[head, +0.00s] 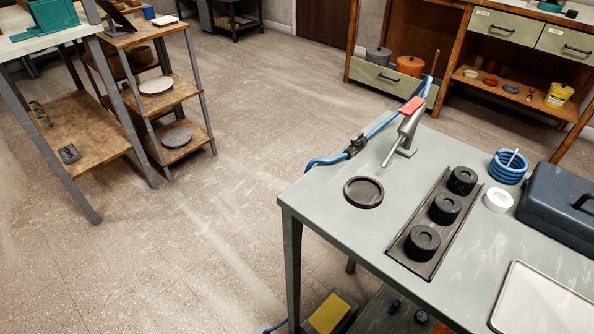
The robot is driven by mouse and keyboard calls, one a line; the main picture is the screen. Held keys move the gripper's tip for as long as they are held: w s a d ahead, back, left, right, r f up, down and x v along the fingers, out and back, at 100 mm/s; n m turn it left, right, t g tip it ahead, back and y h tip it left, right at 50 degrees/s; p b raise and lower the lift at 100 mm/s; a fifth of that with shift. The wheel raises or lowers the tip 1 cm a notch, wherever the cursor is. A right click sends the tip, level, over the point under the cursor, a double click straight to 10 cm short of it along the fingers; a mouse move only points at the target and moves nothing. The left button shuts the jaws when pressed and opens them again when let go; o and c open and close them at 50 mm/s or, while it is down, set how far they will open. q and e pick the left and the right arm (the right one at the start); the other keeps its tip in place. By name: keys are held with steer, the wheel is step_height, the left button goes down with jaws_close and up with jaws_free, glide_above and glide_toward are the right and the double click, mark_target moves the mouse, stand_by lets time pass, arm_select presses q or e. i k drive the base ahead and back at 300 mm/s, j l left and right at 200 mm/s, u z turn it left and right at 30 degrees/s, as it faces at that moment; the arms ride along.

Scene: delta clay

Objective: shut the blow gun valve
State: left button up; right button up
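A silver-grey blow gun (407,132) with a red piece on top stands tilted near the far edge of the grey table (330,213). A blue hose (384,123) runs behind it. A small dark fitting (355,146), apparently the valve, sits in the hose line at the table's far left edge. Left of the fitting, the hose bends over the edge. The fitting is too small to tell its handle's position. Neither of my grippers shows in the head view.
Beside the gun are a round black dish (363,192) and a dark tray (421,263) of black cylinders. A blue hose coil (508,166), white roll (498,200) and dark blue case (560,200) lie to the right. Open floor (215,190) lies left of the table.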

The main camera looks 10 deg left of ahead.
mark_target(356, 139)
steer(key=k+l+u, duration=0.25)
steer(key=k, duration=0.15)
steer(key=k+u, duration=0.25)
steer(key=k+l+u, duration=0.2)
steer(key=l, duration=0.25)
steer(key=k+l+u, duration=0.15)
steer(key=k+l, duration=0.2)
